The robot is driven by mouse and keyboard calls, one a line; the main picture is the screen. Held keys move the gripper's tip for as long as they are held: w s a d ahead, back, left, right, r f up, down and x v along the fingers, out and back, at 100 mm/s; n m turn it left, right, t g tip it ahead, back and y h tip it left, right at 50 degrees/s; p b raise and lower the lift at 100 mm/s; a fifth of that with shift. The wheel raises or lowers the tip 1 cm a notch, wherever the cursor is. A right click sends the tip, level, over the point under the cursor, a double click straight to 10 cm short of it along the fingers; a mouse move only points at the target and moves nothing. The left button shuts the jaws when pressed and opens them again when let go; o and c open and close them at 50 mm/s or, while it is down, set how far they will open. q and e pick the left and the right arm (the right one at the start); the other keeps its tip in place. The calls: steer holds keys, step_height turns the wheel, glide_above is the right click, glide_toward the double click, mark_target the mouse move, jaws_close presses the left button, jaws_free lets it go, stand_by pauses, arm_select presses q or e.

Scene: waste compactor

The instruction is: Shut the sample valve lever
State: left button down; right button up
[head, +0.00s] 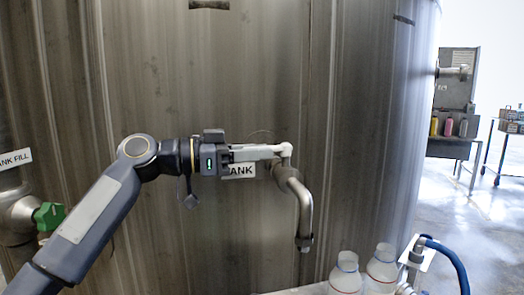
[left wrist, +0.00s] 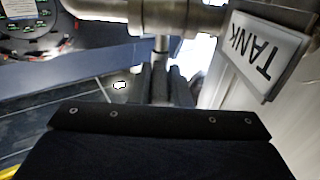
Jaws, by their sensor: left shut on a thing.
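The sample valve (head: 284,168) stands out from the tank wall on a bent metal pipe (head: 305,205) whose open end points down. Its pale lever (head: 262,152) lies roughly level and points left from the valve top. My left gripper (head: 228,156) comes in from the left and is shut on the lever's free end. In the left wrist view the lever (left wrist: 160,68) runs as a thin rod between my dark fingers (left wrist: 168,88), toward the metal pipework (left wrist: 160,16). The fingertips' exact contact is partly hidden. My right gripper is not in view.
A TANK label (head: 240,171) sits just behind the lever; it also shows in the left wrist view (left wrist: 262,55). White bottles (head: 346,274) and a blue hose (head: 450,262) are at lower right. A green-handled valve (head: 49,215) is at far left. Open floor lies right.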

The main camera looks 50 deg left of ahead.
arm_select(q)
steer(key=c, duration=1.4)
jaws_free()
steer(key=shift+o, duration=0.2)
steer(key=p+v, duration=0.1)
steer(key=v, duration=0.6)
steer(key=shift+s+a, duration=0.2)
steer(key=shift+s, duration=0.1)
